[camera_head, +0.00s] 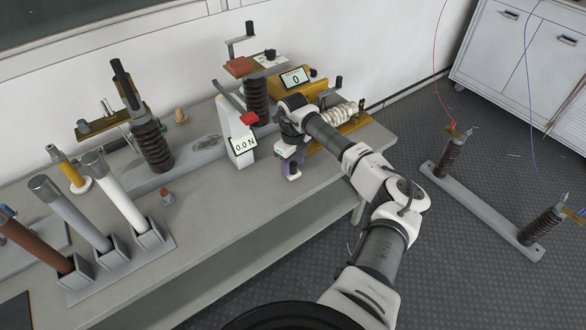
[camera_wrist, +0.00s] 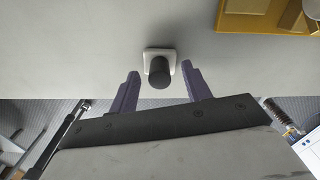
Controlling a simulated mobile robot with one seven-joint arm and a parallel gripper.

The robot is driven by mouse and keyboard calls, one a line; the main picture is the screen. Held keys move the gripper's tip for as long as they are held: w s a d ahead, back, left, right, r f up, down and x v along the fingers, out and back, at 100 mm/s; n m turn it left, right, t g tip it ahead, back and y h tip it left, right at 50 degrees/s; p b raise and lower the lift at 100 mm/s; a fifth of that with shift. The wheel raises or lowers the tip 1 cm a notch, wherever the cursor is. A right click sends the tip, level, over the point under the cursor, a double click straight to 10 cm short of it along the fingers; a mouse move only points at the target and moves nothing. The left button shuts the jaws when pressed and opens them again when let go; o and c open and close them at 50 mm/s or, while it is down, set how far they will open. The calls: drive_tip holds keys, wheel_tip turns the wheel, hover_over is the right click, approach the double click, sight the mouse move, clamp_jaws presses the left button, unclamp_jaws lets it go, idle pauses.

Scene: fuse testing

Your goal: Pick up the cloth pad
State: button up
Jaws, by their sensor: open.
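A small pale square pad with a dark round knob, which looks like the cloth pad (camera_wrist: 158,75), lies on the grey bench top in the wrist view. My gripper (camera_wrist: 160,72) is open, with one purple finger on each side of the knob. The knob appears between the fingertips, with gaps on both sides. I cannot tell whether the fingertips are level with it. In the head view my gripper (camera_head: 291,167) points down over the bench near its front edge, and mostly hides the pad.
The bench (camera_head: 235,195) has a bare strip along its front edge. A white force gauge (camera_head: 238,135) reading 0.0 N stands left of my gripper. A yellow meter (camera_head: 297,85) stands behind. A white ribbed insulator (camera_head: 338,117) lies to the right. Fuse tubes (camera_head: 120,195) stand at left.

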sight(293, 163)
drive_tip(key=shift+f, duration=0.4)
drive_tip(key=shift+c, duration=0.5)
clamp_jaws()
wheel_tip(293, 163, up, 20)
drive_tip(key=b, duration=0.3)
